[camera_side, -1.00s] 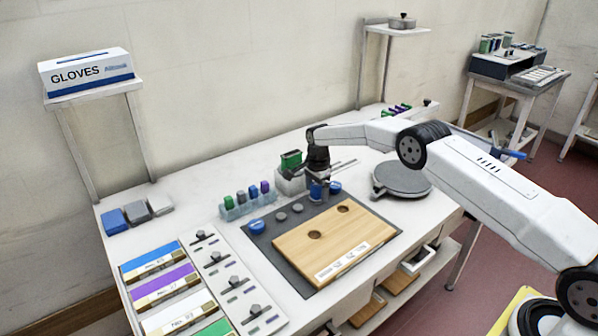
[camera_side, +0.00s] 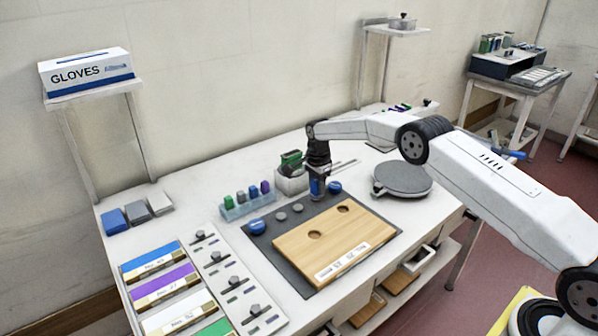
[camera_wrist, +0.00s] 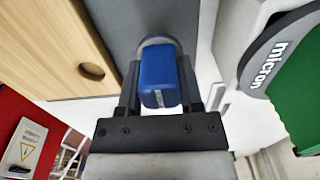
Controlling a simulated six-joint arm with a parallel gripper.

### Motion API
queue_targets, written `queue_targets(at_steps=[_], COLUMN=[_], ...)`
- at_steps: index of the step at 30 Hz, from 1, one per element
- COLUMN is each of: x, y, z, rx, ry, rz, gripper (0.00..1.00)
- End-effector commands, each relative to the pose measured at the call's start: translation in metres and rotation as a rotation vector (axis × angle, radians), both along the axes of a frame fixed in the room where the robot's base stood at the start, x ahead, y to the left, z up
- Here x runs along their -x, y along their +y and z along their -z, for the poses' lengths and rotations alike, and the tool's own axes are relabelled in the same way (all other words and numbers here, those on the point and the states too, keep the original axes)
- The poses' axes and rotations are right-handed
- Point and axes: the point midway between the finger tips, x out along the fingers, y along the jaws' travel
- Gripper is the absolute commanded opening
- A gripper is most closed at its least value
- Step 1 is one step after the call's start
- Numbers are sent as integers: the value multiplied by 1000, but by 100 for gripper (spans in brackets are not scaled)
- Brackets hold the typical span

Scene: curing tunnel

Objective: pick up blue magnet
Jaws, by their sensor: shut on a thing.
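The blue magnet (camera_wrist: 158,82) is a rounded blue block between the two fingers of my gripper (camera_wrist: 158,68) in the wrist view. My gripper is shut on it. In the side view my gripper (camera_side: 317,193) points down at the back edge of the dark mat, and the blue magnet (camera_side: 316,187) shows between its fingers. A grey round piece (camera_wrist: 158,42) lies behind the magnet in the wrist view. I cannot tell whether the magnet touches what is below it.
A wooden board (camera_side: 300,248) with two holes lies on the dark mat (camera_side: 275,262). Blue round pieces (camera_side: 257,227) (camera_side: 335,187) and grey discs (camera_side: 281,216) lie along its back. A rack (camera_side: 240,210) stands left; a round grey plate (camera_side: 402,180) stands right.

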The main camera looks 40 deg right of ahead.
Motion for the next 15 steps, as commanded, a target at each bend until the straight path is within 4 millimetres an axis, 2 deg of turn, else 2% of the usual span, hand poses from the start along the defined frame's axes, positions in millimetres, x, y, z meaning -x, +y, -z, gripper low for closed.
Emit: queue_targets(at_steps=[3,15], x=[0,21], y=[0,2], z=[-16,-43], rx=[-1,-1], ry=[-1,-1], rz=[-1,-1], gripper=[0,0])
